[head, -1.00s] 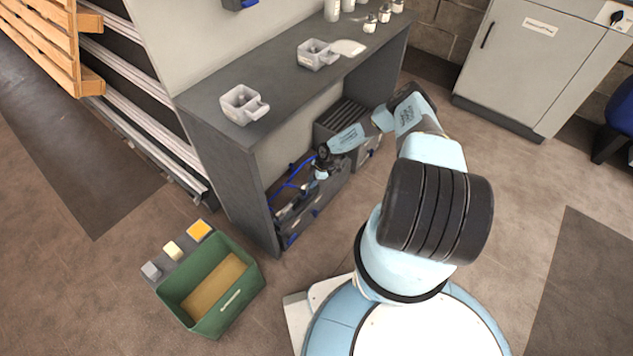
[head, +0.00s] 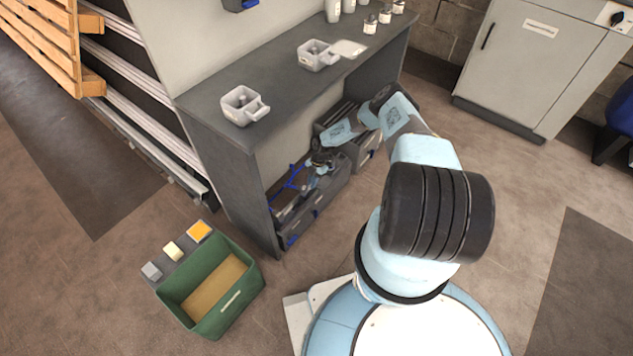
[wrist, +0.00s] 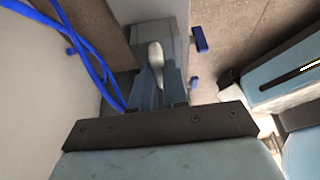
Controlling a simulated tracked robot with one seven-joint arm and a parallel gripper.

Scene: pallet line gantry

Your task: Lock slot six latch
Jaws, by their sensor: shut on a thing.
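My gripper (wrist: 162,88) is shut on a pale, rounded piece (wrist: 156,55) that stands up between its two fingers. In the head view my gripper (head: 319,172) is low under the bench, over a dark grey unit (head: 318,205). I see no number, so I cannot tell which part is the slot six latch. My wrist hides part of the unit.
Blue cables (wrist: 88,55) run close to the left of my fingers. The bench (head: 236,185) has an end panel and a top above the unit. A second dark box (head: 362,148) stands behind. A green bin (head: 212,290) is on the floor; floor at right is clear.

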